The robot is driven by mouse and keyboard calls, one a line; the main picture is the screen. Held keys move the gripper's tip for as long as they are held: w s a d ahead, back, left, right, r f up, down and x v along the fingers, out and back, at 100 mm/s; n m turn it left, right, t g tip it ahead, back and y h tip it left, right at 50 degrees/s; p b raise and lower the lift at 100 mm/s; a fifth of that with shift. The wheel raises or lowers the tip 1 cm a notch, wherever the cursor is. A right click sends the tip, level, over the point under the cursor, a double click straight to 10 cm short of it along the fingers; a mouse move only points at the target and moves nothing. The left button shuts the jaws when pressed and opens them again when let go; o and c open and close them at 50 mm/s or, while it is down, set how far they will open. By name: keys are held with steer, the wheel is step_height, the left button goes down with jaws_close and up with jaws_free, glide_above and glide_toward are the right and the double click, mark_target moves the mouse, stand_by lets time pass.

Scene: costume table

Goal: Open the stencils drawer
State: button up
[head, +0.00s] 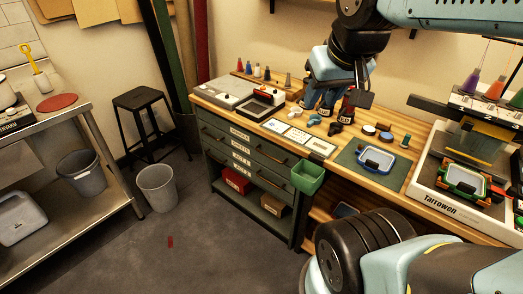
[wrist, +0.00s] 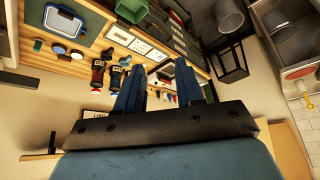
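The dark grey-green drawer cabinet (head: 245,158) stands under the left part of the wooden worktop in the head view. Its drawers are stacked, with dark bar handles and small white labels (head: 240,149) down the middle. The labels are too small to read, so I cannot tell which drawer is the stencils one. All the drawer fronts look shut. My gripper (head: 330,98) is above the worktop, behind and to the right of the cabinet front, away from the handles. In the wrist view its two blue fingers (wrist: 160,92) are apart with nothing between them.
A green bin (head: 307,177) hangs at the cabinet's right front corner. Dark bottles (head: 346,112), cards (head: 297,135) and a grey machine (head: 225,91) are on the worktop. A grey waste bin (head: 157,187) and black stool (head: 143,103) stand left. The floor before the cabinet is mostly clear.

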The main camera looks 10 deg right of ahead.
steer(key=w+a+f+g+h, duration=0.1)
steer(key=w+f+g+h, duration=0.45)
steer(key=w+f, duration=1.15)
steer(key=w+a+f+n+t+h, duration=0.2)
steer(key=w+a+f+t, duration=0.15)
steer(key=f, duration=0.55)
steer(key=w+a+f+n+t+h, duration=0.3)
steer(key=w+f, duration=0.1)
steer(key=f, duration=0.5)
steer(key=w+a+f+n+t+h, duration=0.2)
steer(key=w+a+f+t, duration=0.15)
steer(key=f, duration=0.55)
steer(key=x, duration=1.4)
steer(key=shift+f+g, duration=0.45)
steer(key=shift+c, duration=0.4)
jaws_close()
steer(key=shift+s, duration=0.1)
